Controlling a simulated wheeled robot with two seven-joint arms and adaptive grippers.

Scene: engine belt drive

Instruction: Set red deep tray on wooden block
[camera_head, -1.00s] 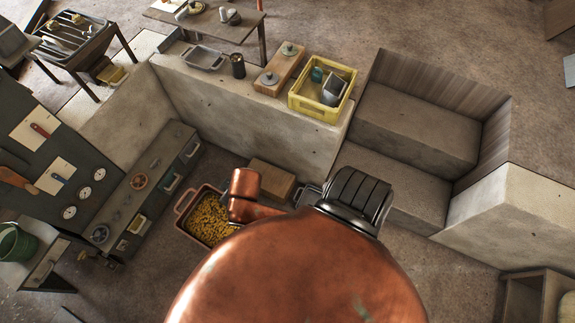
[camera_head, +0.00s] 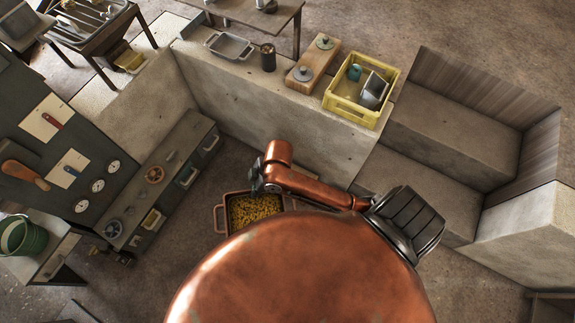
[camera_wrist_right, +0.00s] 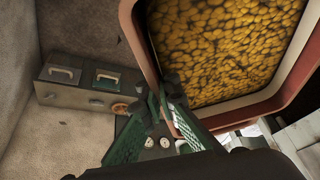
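The red deep tray (camera_head: 219,220) is low in front of the concrete bench, filled with yellow pieces. In the right wrist view its rim (camera_wrist_right: 143,45) is close and looks tilted. My left gripper is not in view.
The concrete bench (camera_head: 235,95) carries a metal pan (camera_head: 229,46), a dark cup (camera_head: 268,57), a wooden board with two knobs (camera_head: 312,66) and a yellow crate (camera_head: 345,108). A drawer cabinet (camera_head: 165,185) stands left of the tray. Concrete steps (camera_head: 430,125) rise at the right.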

